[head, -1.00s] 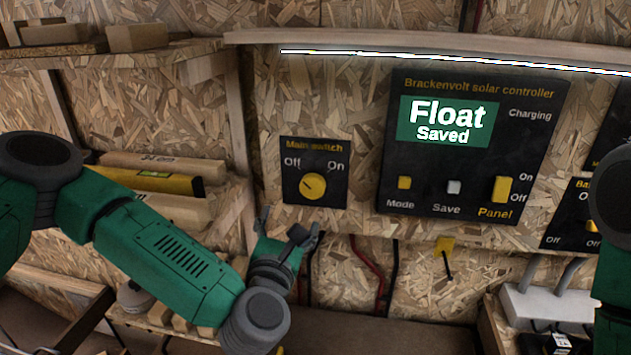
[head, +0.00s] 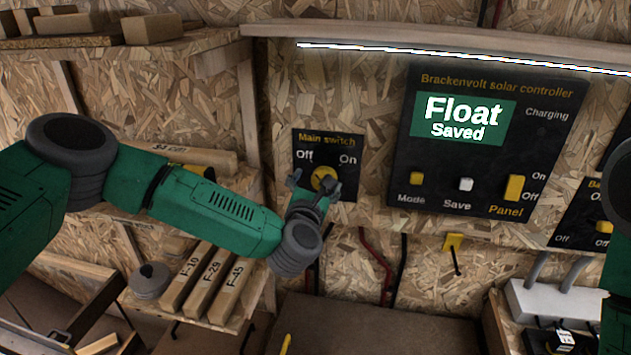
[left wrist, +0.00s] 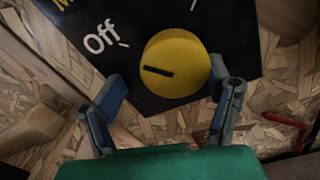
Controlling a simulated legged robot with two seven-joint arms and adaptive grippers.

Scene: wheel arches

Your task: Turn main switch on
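The main switch is a black plate (head: 345,152) with a round yellow knob (head: 323,179), marked Off at left and On at right. In the left wrist view the knob (left wrist: 176,64) has a black pointer mark at its left side, toward the Off label. My left gripper (head: 315,183) is in front of the lower part of the knob. The right gripper is not in view.
The solar controller panel (head: 400,190), its screen (head: 462,120) reading Float Saved, is to the right of the switch. A shelf with wooden blocks marked F-10, F-29 and F-45 (head: 210,283) is at the lower left. Cables hang below the switch.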

